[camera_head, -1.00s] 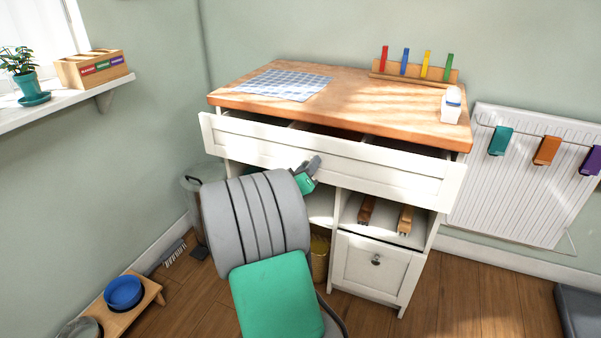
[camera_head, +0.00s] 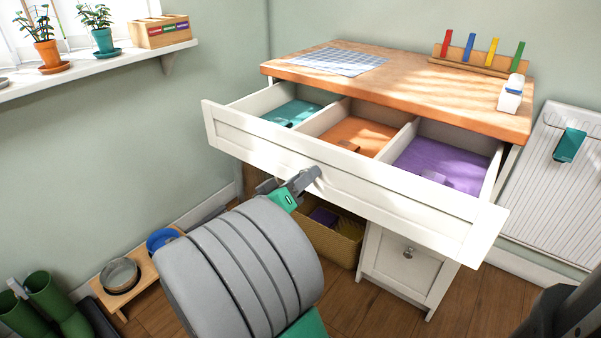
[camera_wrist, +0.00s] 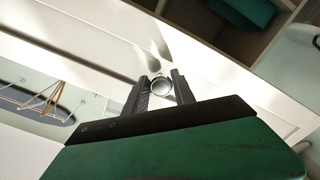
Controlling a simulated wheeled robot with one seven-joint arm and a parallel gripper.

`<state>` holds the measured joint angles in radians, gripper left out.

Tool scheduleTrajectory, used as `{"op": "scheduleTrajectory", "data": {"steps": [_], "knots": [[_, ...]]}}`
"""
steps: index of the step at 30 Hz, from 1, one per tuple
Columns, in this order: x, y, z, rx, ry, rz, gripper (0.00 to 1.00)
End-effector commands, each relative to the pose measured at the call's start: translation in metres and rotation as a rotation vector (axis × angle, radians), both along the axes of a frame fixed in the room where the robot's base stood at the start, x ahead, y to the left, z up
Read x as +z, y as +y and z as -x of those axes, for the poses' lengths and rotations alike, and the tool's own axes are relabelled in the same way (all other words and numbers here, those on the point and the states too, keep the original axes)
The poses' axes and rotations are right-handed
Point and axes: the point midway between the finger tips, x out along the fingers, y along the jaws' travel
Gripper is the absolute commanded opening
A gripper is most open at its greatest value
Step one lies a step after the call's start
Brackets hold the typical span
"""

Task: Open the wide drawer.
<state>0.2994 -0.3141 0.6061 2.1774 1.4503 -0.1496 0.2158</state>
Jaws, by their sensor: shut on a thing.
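The wide drawer (camera_head: 340,185) is white and stands well out from under the wooden worktop, with its inside showing. It has three compartments, lined teal (camera_head: 292,112), orange (camera_head: 358,136) and purple (camera_head: 440,166). My gripper (camera_head: 306,178) is at the middle of the drawer front, and my arm hides part of the front below. In the wrist view my gripper's two dark fingers (camera_wrist: 160,90) are on either side of a round metal knob (camera_wrist: 161,86) on the white front, shut on it.
The wooden worktop (camera_head: 430,92) bears a checked cloth (camera_head: 340,61), a coloured peg rack and a white bottle. A lower cabinet door (camera_head: 405,258) and a basket (camera_head: 335,240) are beneath the drawer. Bowls in a stand (camera_head: 125,280) and green boots (camera_head: 50,305) are at the lower left.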

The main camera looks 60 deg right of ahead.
Motion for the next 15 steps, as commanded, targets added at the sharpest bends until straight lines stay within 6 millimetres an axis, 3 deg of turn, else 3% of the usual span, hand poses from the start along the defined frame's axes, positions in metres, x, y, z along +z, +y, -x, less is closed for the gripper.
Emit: {"op": "scheduleTrajectory", "data": {"steps": [12, 13, 15], "knots": [[0.0009, 0.0018, 0.0035, -0.011, 0.001, 0.001, 0.00], [0.0009, 0.0018, 0.0035, -0.011, 0.001, 0.001, 0.32], [0.0008, 0.0017, 0.0031, -0.010, 0.000, 0.002, 0.37]]}}
